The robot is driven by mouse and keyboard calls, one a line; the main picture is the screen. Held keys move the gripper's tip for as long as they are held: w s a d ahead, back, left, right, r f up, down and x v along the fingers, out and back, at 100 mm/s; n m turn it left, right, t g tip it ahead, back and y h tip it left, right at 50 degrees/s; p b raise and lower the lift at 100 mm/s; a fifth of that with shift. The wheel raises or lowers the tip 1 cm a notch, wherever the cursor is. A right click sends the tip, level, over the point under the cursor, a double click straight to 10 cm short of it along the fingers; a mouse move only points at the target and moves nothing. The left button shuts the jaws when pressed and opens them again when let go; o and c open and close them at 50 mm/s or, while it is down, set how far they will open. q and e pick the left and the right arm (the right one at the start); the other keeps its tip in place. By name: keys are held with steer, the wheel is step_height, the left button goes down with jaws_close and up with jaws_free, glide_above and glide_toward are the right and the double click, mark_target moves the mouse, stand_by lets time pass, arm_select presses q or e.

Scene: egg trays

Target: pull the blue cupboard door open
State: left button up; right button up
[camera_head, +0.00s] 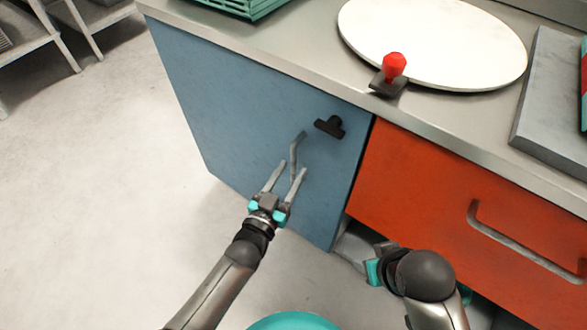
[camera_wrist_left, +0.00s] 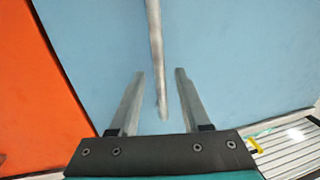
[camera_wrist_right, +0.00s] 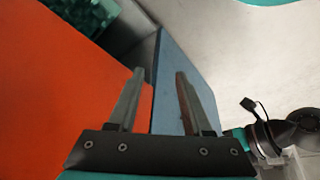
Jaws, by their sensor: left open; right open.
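The blue cupboard door (camera_head: 220,100) is a flat panel under the counter, left of the orange drawer. Its grey bar handle (camera_head: 294,155) stands upright on the door and also shows in the left wrist view (camera_wrist_left: 155,50). My left gripper (camera_head: 288,172) is open in front of the door. In the left wrist view the lower end of the handle lies between its two fingers (camera_wrist_left: 158,75), which are not closed on it. My right gripper (camera_wrist_right: 157,75) is open and empty near the orange drawer front; the door's edge (camera_wrist_right: 183,80) shows beyond its fingers.
The orange drawer (camera_head: 430,180) with a grey handle (camera_head: 510,243) is right of the door. A black clip (camera_head: 331,126) sits on the door's upper right. A white round board (camera_head: 435,40), a red-knobbed item (camera_head: 394,68) and a green crate (camera_head: 240,5) are on the counter.

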arm_select(q)
steer(key=shift+b+x, duration=0.35)
steer(key=shift+x, duration=0.8)
arm_select(e)
steer(key=shift+r, duration=1.05)
arm_select(q)
steer(key=shift+c, duration=0.3)
jaws_close()
